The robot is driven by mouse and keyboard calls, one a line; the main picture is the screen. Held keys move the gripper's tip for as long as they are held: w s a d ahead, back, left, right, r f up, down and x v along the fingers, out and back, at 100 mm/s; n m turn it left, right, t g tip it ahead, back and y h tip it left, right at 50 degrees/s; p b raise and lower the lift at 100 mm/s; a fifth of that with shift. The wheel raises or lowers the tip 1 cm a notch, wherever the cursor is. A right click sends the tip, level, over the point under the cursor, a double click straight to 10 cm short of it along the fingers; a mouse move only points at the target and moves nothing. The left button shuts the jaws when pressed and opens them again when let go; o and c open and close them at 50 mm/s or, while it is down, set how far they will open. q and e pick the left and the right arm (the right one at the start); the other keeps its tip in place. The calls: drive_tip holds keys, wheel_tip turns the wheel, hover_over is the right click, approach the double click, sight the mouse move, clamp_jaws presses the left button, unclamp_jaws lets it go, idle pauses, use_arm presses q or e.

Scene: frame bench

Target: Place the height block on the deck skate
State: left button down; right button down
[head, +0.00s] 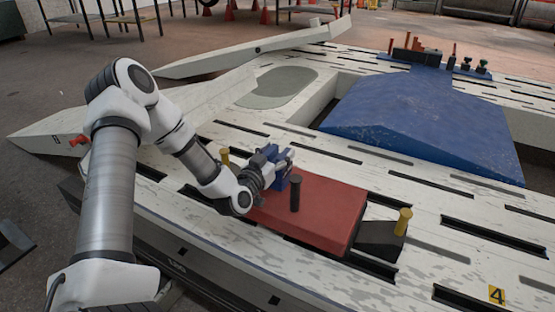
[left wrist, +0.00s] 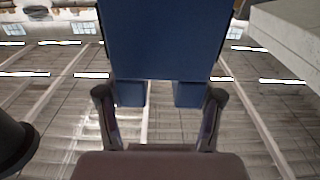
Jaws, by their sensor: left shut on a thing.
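The deck skate seems to be the flat red plate (head: 325,218) lying on the white deck, with a black post (head: 295,195) standing up from it. My left gripper (head: 268,168) is over the left part of the red plate, beside the post. It is shut on a blue block, which I take as the height block (head: 282,180). In the left wrist view the block (left wrist: 168,40) fills the upper middle, between the two dark fingers of the left gripper (left wrist: 160,95). Whether the block touches the plate is hard to tell. My right gripper is not in view.
A yellow peg (head: 403,222) stands on a dark wedge (head: 378,240) right of the plate, and another yellow peg (head: 225,157) is behind my wrist. The slotted white deck (head: 470,225) is open to the right. A large blue ramp (head: 425,120) lies behind.

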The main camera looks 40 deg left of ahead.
use_arm(q)
drive_tip(key=shift+r, duration=0.2)
drive_tip(key=shift+f, duration=0.1)
drive_tip(key=shift+c, duration=0.9)
unclamp_jaws()
drive_tip(key=shift+s, duration=0.1)
drive_tip(key=p+v, duration=0.5)
drive_tip(key=v, duration=0.7)
